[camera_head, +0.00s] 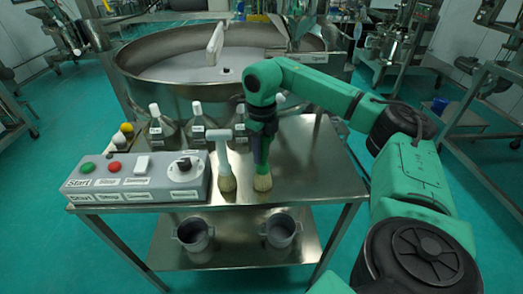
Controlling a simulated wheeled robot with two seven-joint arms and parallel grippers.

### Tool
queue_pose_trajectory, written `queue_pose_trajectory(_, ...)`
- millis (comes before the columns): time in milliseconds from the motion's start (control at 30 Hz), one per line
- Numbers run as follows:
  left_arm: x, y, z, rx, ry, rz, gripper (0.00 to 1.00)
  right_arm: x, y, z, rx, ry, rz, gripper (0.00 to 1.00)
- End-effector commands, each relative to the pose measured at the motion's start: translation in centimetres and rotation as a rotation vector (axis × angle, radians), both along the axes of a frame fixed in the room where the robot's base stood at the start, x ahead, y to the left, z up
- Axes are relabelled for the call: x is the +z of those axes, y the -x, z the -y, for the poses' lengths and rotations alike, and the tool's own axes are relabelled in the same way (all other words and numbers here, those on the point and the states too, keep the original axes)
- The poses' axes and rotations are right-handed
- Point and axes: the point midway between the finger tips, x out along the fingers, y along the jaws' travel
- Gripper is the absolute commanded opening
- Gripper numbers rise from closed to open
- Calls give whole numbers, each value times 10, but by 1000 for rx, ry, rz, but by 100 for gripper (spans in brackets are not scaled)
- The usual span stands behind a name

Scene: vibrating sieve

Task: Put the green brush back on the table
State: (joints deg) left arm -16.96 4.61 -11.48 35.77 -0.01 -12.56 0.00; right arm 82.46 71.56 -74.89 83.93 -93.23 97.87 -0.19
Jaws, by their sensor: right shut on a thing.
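My right arm comes in from the right, and my right gripper (260,130) points down over the steel table (310,165). It is shut on the green brush (262,176). The green brush hangs upright below the jaws, with its pale bristles down at the tabletop near the front edge. I cannot tell whether the bristles touch the table. The upper part of its handle is hidden by the gripper. My left gripper is not in view.
A white-handled brush (223,168) stands just left of the green one. A control box (138,178) is at the table's left, with several bottles (198,128) behind. The large round sieve (165,88) is behind the table. Two metal pots (280,230) (194,235) are on the lower shelf.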

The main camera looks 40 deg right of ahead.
Motion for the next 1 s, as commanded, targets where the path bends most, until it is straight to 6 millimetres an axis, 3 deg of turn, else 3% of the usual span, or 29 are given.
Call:
queue_pose_trajectory(167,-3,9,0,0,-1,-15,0,-3,0,0,0,0,0,0)
queue_pose_trajectory(200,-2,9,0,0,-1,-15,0,-2,0,0,0,0,1,49)
queue_pose_trajectory(233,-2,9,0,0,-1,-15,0,-2,0,0,0,0,0,61)
queue_pose_trajectory(267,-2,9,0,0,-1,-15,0,-2,0,0,0,0,0,64)
queue_pose_trajectory(667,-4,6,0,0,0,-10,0,5,-1,0,1,-1,4,64)
queue_pose_trajectory(767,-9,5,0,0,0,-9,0,19,-2,0,0,-1,5,64)
queue_pose_trajectory(1000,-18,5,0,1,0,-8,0,77,-2,-1,1,-2,7,64)
